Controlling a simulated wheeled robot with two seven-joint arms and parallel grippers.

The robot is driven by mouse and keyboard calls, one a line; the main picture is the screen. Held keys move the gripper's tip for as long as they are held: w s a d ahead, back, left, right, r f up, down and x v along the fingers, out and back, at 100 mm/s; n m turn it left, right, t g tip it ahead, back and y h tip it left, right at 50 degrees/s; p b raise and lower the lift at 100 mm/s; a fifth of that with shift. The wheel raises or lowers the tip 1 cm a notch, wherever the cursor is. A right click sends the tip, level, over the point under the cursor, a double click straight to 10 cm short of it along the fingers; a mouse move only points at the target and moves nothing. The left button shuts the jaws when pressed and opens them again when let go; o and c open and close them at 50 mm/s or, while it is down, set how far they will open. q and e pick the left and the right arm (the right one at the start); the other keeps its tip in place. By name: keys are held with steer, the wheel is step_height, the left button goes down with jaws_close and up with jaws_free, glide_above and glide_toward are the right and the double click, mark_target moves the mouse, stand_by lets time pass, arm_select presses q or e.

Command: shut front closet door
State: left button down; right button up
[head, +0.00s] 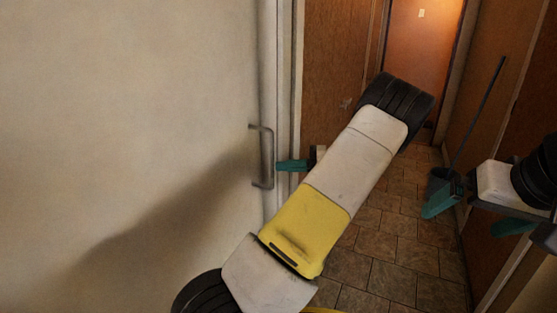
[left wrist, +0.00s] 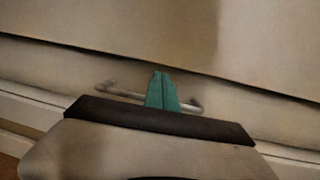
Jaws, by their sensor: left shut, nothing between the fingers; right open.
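The pale closet door (head: 130,100) fills the left of the head view. It has a grey metal bar handle (head: 265,158) near its right edge. My left gripper (head: 281,166) has its teal fingers shut and empty, just right of the handle in the head view. In the left wrist view the shut fingers (left wrist: 160,76) overlap the handle (left wrist: 120,92) and hide its middle. I cannot tell whether they touch it or the door. My right gripper (head: 497,228) is open at the right edge, partly out of frame and clear of the door.
A teal dustpan (head: 437,197) with a long dark handle stands by the right wall. A brown wooden door (head: 335,75) lies beyond the pale door's edge. The tiled floor (head: 390,240) runs down a narrow corridor to an orange-lit door (head: 421,50). My left arm crosses the middle.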

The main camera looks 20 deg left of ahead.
arm_select(q)
steer(key=a+y, duration=0.1)
steer(key=a, duration=0.7)
steer(key=shift+a+y, duration=0.3)
steer(key=shift+a, duration=0.1)
steer(key=shift+s, duration=0.1)
